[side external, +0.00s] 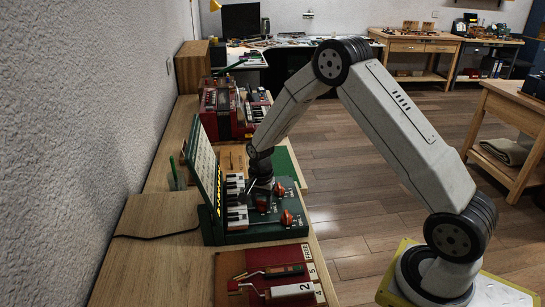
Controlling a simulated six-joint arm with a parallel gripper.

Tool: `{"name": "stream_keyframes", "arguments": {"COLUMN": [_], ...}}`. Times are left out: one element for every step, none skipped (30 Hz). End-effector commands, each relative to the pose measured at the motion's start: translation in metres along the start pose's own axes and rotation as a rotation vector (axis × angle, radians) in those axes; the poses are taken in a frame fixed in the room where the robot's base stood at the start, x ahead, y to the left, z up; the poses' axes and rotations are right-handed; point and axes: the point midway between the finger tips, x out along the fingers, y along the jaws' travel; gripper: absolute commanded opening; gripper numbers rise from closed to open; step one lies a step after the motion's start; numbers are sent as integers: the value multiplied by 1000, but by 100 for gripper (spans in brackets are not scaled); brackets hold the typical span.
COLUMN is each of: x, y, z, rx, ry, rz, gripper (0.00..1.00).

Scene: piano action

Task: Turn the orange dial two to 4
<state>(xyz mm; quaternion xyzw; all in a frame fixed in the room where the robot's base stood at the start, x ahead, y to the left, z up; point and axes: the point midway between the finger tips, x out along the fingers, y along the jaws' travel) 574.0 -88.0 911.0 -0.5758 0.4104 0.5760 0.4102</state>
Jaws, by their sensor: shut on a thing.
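The green piano-action unit (240,232) stands on the bench against the wall, with an upright panel (206,175) at its back and white and black keys (236,216) in front of it. Orange-red dials show on its deck: one near the front right (286,218), one farther back (280,190). My gripper (262,196) points down over the middle of the deck, just right of the keys. It is shut on an orange dial (262,205), mostly hidden by the fingers. The dial numbers and pointer are too small to read.
A dark red board (235,292) with tools and number labels lies in front of the unit. A red instrument (222,105) and a wooden box (192,62) stand behind it. A green pen-like item (174,172) stands left of the panel. Open floor lies to the right.

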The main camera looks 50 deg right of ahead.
Motion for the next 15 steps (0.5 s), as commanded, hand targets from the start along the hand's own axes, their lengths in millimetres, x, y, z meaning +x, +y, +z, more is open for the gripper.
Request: {"name": "stream_keyframes", "arguments": {"x": [0, 0, 0, 0, 0, 0, 0, 0, 0, 0, 0, 0, 0, 0, 0], "y": [0, 0, 0, 0, 0, 0, 0, 0, 0, 0, 0, 0, 0, 0, 0], "z": [-1, -1, -1, -1, -1, -1, -1, -1, -1, -1, -1, -1, -1, -1, -1], "rx": [-45, -73, -111, -140, -168, -206, -234, -263, -300, -329, -358, -395, -424, -453, -490], "ry": [1, 1, 1, 1, 1, 1, 1, 1, 1, 1, 1, 1, 1, 1, 1], "rz": [0, 0, 0, 0, 0, 0, 0, 0, 0, 0, 0, 0, 0, 0, 0], "gripper": [0, 0, 0, 0, 0, 0, 0, 0, 0, 0, 0, 0, 0, 0, 0]}}
